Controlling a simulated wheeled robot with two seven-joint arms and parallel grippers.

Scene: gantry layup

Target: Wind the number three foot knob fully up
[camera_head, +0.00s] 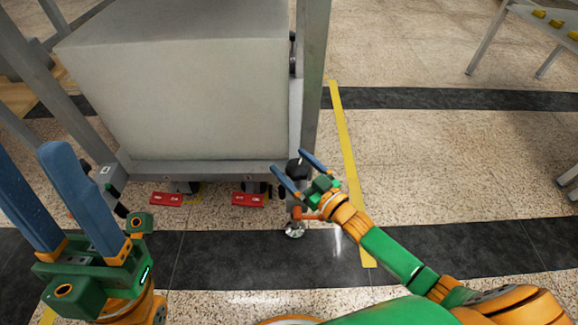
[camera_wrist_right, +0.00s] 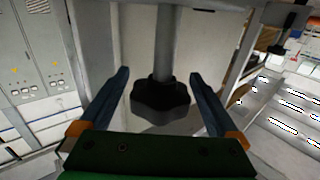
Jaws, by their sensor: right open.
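A black lobed foot knob (camera_wrist_right: 160,100) on a grey vertical rod (camera_wrist_right: 168,40) shows in the right wrist view, between my open right fingers and apart from both. In the head view the dark knob (camera_head: 297,168) is at the right front corner of the gantry frame, partly hidden by my right gripper (camera_head: 296,170). A round metal foot (camera_head: 295,229) rests on the floor below it. I cannot read a number on the knob. My left gripper (camera_head: 55,195) is at the left front, its two blue fingers pointing up with a gap between them, empty.
A big grey block (camera_head: 180,90) sits in the metal frame (camera_head: 312,80). Two red pedals (camera_head: 166,198) (camera_head: 248,199) stick out under its front edge. A yellow floor line (camera_head: 348,165) runs to the right, with open floor beyond. A table (camera_head: 530,22) stands at the back right.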

